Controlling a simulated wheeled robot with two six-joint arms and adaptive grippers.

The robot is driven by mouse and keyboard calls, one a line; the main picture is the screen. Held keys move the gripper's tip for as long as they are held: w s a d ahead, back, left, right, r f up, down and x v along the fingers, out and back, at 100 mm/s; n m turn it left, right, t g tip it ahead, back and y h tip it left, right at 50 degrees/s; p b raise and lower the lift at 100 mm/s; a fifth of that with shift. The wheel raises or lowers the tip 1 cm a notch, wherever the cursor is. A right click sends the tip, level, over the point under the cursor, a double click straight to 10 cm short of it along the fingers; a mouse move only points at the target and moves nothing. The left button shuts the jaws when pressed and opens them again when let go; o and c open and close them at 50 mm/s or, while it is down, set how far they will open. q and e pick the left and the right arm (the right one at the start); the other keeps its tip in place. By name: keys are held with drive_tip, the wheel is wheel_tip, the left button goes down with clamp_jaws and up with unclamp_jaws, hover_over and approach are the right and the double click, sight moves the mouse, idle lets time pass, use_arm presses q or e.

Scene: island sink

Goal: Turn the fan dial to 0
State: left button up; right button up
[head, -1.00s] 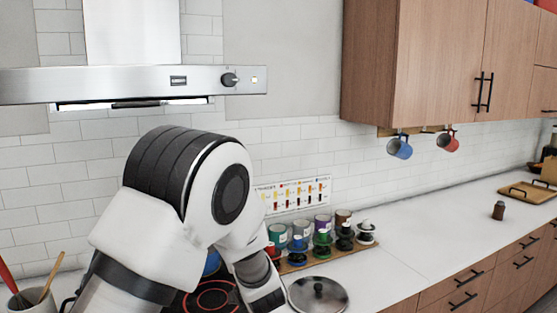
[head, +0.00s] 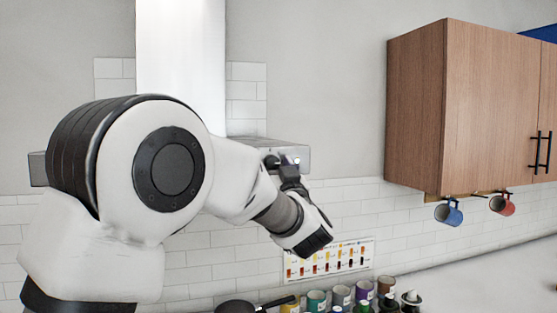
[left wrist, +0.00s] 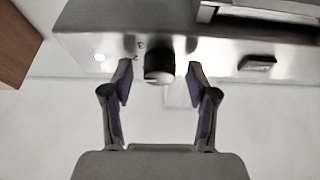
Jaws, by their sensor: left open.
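The fan dial (head: 271,161) is a dark round knob on the front of the steel range hood (head: 303,158). In the left wrist view the black dial (left wrist: 158,62) sits between my two fingertips, with a gap on each side. Small printed numbers show beside it, one looking like a 3; the dial's exact setting cannot be read. My left gripper (left wrist: 160,76) is open around the dial, not closed on it. In the head view my left gripper (head: 288,174) is at the hood front, partly overlapping the dial. My right gripper is out of view.
A lit indicator (left wrist: 99,57) and a dark panel (left wrist: 257,62) flank the dial on the hood. Wooden cabinets (head: 455,105) with hanging mugs (head: 448,213) are at right. Several cups (head: 341,295) and a pan (head: 235,307) stand below on the counter.

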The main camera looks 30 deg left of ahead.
use_arm(q)
drive_tip(key=shift+s+d+r, duration=0.1)
drive_tip(key=shift+s+r, duration=0.05)
drive_tip(key=shift+s, duration=0.2)
drive_tip(key=shift+s+d, duration=0.1)
drive_tip(key=shift+c, duration=1.1)
drive_tip(key=shift+w+d, duration=0.1)
drive_tip(key=shift+w, duration=0.15)
clamp_jaws()
